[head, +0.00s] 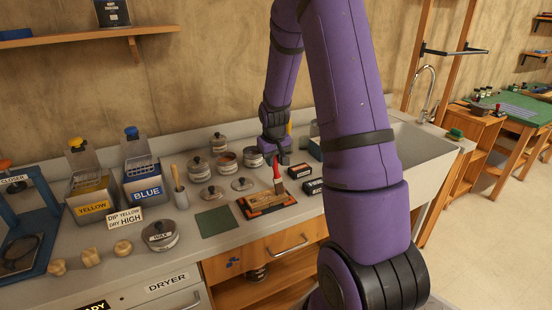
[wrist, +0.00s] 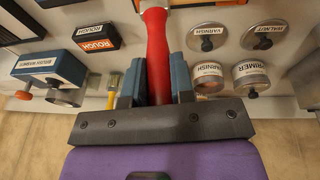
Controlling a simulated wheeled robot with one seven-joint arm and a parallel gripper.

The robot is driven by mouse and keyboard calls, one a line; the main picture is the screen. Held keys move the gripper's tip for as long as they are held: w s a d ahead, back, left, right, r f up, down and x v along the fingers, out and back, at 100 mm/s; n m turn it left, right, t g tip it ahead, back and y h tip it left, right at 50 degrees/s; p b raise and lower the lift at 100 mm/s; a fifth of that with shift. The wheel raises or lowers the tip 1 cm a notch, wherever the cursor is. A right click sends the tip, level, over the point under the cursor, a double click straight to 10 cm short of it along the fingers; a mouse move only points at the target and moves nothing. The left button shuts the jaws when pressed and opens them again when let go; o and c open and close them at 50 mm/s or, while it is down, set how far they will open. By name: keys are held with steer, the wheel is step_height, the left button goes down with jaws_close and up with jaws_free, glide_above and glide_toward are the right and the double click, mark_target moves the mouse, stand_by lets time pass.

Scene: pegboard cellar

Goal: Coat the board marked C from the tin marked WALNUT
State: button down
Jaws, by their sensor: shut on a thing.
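My gripper (head: 277,160) is shut on a red-handled brush (head: 277,178), whose handle also shows between the blue fingers in the wrist view (wrist: 157,50). The brush points down over a wooden board (head: 266,201) lying on the counter; I cannot tell whether the bristles touch it. No letter is readable on the board. A lid marked WALNUT (wrist: 263,36) lies flat on the counter beside a lid marked VARNISH (wrist: 207,37). Tins marked VARNISH (wrist: 208,78) and PRIMER (wrist: 250,76) stand behind them.
Boxes marked ROUGH (wrist: 97,37) and a brush washer (wrist: 50,70) lie to the board's right in the head view. A green mat (head: 216,220) and a WAX tin (head: 160,235) are to its left. Blue (head: 143,185) and yellow (head: 92,205) containers stand farther left. A sink (head: 420,145) is at right.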

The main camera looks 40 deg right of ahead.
steer(key=shift+w+a, duration=1.55)
steer(key=shift+a, duration=3.8)
steer(key=shift+s+d+r, duration=0.1)
steer(key=shift+s+d, duration=0.35)
steer(key=shift+d, duration=1.2)
steer(key=shift+s+d+f, duration=0.1)
steer(key=shift+s+d, duration=0.4)
steer(key=shift+d, duration=1.1)
steer(key=shift+s+d+r, duration=0.1)
steer(key=shift+s+d, duration=0.35)
steer(key=shift+d, duration=1.2)
steer(key=shift+s+d, duration=0.25)
steer(key=shift+d, duration=0.5)
steer(key=shift+s+d, duration=0.2)
steer(key=shift+d, duration=0.55)
